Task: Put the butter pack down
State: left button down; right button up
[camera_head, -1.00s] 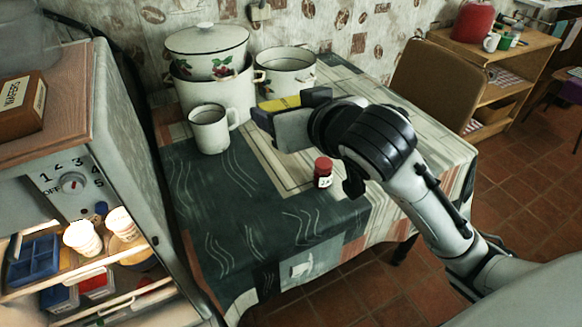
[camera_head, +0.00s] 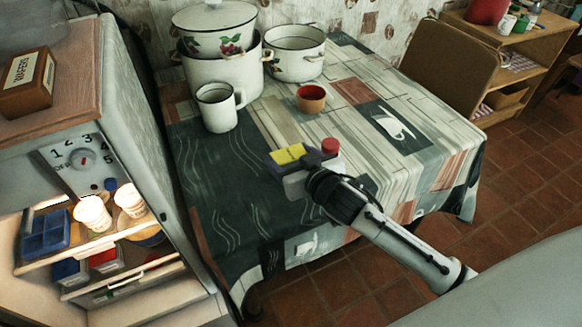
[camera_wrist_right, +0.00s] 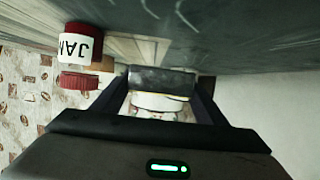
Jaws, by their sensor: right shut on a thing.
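The butter pack (camera_head: 290,153) shows a yellow top in the head view, near the middle of the table. My right gripper (camera_head: 291,157) is shut on it, with a dark finger on either side. In the right wrist view a grey face of the pack (camera_wrist_right: 160,80) sits between the fingers (camera_wrist_right: 161,88). The pack is low over the tablecloth; I cannot tell whether it touches. My left gripper is not in view.
A red-lidded jam jar (camera_head: 329,147) stands close beside my right gripper, and shows in the wrist view (camera_wrist_right: 78,45). An orange cup (camera_head: 311,99), a white mug (camera_head: 217,108) and enamel pots (camera_head: 294,58) stand farther back. The dark cloth (camera_head: 225,190) to the left is clear.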

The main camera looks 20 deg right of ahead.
aim_at(289, 167)
jog(key=shift+f+b, duration=0.3)
jog(key=shift+f, duration=1.45)
jog(key=shift+f, duration=0.1)
jog(key=o, duration=0.7)
jog(key=shift+f, duration=0.15)
jog(key=o, duration=0.5)
